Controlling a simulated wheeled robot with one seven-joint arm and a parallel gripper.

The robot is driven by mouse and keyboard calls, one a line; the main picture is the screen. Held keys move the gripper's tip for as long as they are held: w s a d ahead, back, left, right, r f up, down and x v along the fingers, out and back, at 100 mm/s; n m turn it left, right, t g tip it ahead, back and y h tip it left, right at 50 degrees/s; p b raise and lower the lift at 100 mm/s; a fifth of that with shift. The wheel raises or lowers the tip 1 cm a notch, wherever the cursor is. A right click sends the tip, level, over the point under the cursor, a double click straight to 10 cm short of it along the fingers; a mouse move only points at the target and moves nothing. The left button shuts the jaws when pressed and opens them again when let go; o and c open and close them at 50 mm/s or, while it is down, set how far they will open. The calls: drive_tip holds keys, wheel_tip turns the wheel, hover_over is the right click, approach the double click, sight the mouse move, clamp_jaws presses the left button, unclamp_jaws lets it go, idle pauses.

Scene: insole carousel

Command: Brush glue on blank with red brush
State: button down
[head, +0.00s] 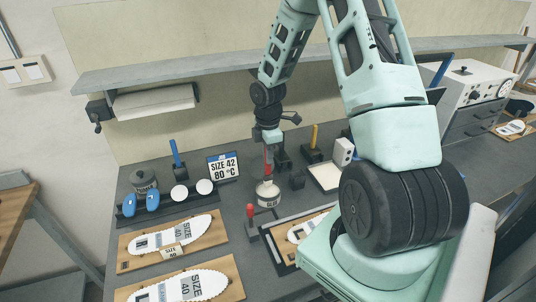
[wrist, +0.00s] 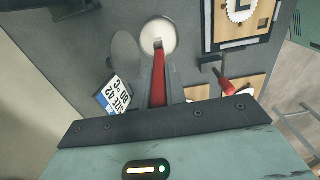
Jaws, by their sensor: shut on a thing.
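My gripper (head: 268,148) is shut on the red brush (head: 267,165), which points down. In the wrist view the brush's red handle (wrist: 159,82) runs between the fingers towards the round white top of the glue pot (wrist: 158,36). In the head view the white glue pot (head: 268,195) stands on the bench right under the brush. The brush tip meets the pot's opening; how deep it sits is hidden. A pale blank (head: 302,231) lies on a board in a dark frame, partly hidden by my arm. It shows at the top right of the wrist view (wrist: 240,10).
A red-handled clamp (head: 250,214) stands left of the frame. Boards with SIZE 40 insoles (head: 186,237) lie at the left front. A SIZE 42 sign (head: 223,167), a blue-handled tool (head: 177,155) and a yellow-handled tool (head: 314,138) stand behind. A shelf (head: 200,68) runs above.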

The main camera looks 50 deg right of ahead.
drive_tip(key=shift+r+p, duration=1.65)
drive_tip(key=shift+r, duration=0.4)
drive_tip(key=shift+s+f, duration=0.1)
